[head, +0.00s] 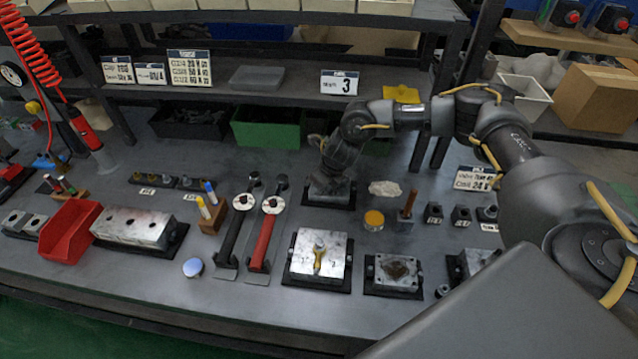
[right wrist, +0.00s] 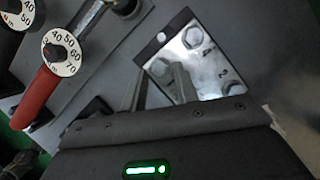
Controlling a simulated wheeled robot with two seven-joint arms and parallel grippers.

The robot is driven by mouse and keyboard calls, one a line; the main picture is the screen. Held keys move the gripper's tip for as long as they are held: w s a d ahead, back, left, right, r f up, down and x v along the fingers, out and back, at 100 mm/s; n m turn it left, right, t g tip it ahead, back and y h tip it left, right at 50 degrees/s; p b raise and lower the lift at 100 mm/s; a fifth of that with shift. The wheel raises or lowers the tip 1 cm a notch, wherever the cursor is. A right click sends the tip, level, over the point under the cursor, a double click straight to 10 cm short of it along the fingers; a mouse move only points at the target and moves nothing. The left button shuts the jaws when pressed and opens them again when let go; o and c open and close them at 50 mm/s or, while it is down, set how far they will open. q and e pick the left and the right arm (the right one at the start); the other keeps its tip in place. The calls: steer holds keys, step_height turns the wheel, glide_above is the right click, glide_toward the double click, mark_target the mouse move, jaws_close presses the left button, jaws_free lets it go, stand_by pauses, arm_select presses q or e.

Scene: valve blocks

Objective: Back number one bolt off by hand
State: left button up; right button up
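A metal valve block on a black base (head: 343,203) stands at the back middle of the bench, partly hidden by my right gripper (head: 328,180). In the right wrist view its bright plate (right wrist: 212,82) shows engraved figures that look like 4 and 2. One hex bolt head (right wrist: 192,37) is clear at the upper edge, and another (right wrist: 160,67) sits close to the fingertips. No figure 1 is readable. My right gripper (right wrist: 160,78) has its fingers apart, over the near-left part of the plate, with nothing seen held. Contact cannot be told. My left gripper is not in view.
A black torque wrench (head: 232,235) and a red one (head: 265,238) with dials lie left of the block. A yellow round tin (head: 374,220) is to the right. A green bin (head: 265,128) is behind.

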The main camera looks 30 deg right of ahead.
steer(key=shift+a+m+h, duration=0.1)
steer(key=shift+m+h, duration=0.2)
steer(key=shift+m, duration=0.3)
jaws_close()
steer(key=n, duration=0.1)
steer(key=n+y, duration=0.1)
steer(key=n, duration=0.2)
steer(key=shift+w+d+g+y, duration=0.1)
steer(key=shift+d+g+y, duration=0.2)
steer(key=shift+g, duration=0.1)
steer(key=n, duration=0.1)
steer(key=n+g+y, duration=0.1)
steer(key=n, duration=0.3)
steer(key=shift+w+d, duration=0.15)
steer(key=shift+w, duration=0.15)
steer(key=n+g, duration=0.1)
steer(key=n, duration=0.1)
steer(key=n+g, duration=0.1)
steer(key=n, duration=0.1)
steer(key=w+n, duration=0.1)
steer(key=n, duration=0.1)
steer(key=shift+n+g+y, duration=0.3)
steer(key=shift+g, duration=0.1)
steer(key=shift+w+n+g, duration=0.1)
steer(key=shift+n+g, duration=0.5)
steer(key=shift+n, duration=0.95)
steer(key=shift+w+n+g, duration=0.1)
steer(key=shift+n+g, duration=0.5)
steer(key=shift+n, duration=0.95)
